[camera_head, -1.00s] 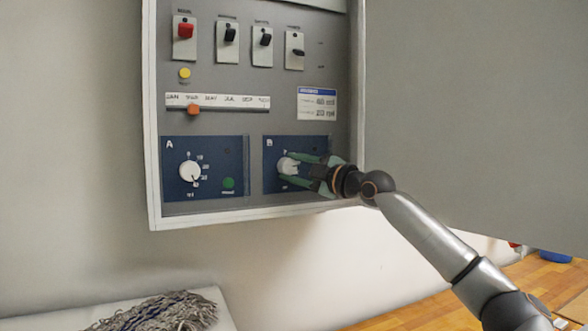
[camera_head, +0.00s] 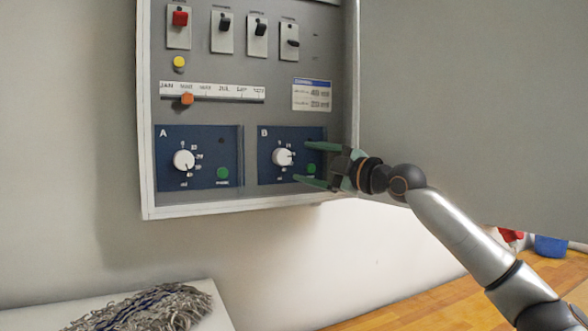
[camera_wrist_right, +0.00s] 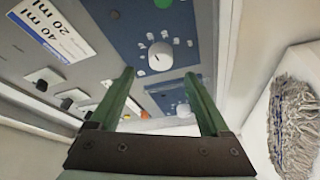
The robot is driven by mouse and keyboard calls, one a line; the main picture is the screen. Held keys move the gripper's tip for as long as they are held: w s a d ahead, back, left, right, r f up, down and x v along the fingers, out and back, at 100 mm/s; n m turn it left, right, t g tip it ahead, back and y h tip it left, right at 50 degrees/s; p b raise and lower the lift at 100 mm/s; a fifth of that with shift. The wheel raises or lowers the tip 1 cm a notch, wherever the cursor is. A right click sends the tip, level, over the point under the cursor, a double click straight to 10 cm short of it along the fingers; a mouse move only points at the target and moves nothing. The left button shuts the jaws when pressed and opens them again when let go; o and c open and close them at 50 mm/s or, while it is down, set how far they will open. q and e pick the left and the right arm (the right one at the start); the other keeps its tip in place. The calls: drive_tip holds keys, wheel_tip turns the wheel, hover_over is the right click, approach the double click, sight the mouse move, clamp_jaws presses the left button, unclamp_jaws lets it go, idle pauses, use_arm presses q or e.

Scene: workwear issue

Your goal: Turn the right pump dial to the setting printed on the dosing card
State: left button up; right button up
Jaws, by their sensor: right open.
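The right pump dial (camera_head: 282,157) is a white knob on blue panel B; its mark seems to point right in the head view. It also shows in the wrist view (camera_wrist_right: 160,57). My right gripper (camera_head: 304,163) is open, its green fingers apart and backed off in front of the dial, not touching it. The wrist view shows its fingertips (camera_wrist_right: 160,73) with nothing between them. My left gripper is out of view.
Panel A (camera_head: 230,150) with its own white dial (camera_head: 184,160) is to the left. Green buttons (camera_head: 310,169) sit beside the dials. Above are a slider (camera_head: 187,99) and several switches. The open cabinet door (camera_head: 450,110) stands right. A mop head (camera_head: 150,308) lies below left.

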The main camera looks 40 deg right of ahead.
drive_tip(key=s+b, duration=0.2)
drive_tip(key=s, duration=0.4)
drive_tip(key=shift+d+f, duration=0.15)
drive_tip(key=shift+f, duration=0.15)
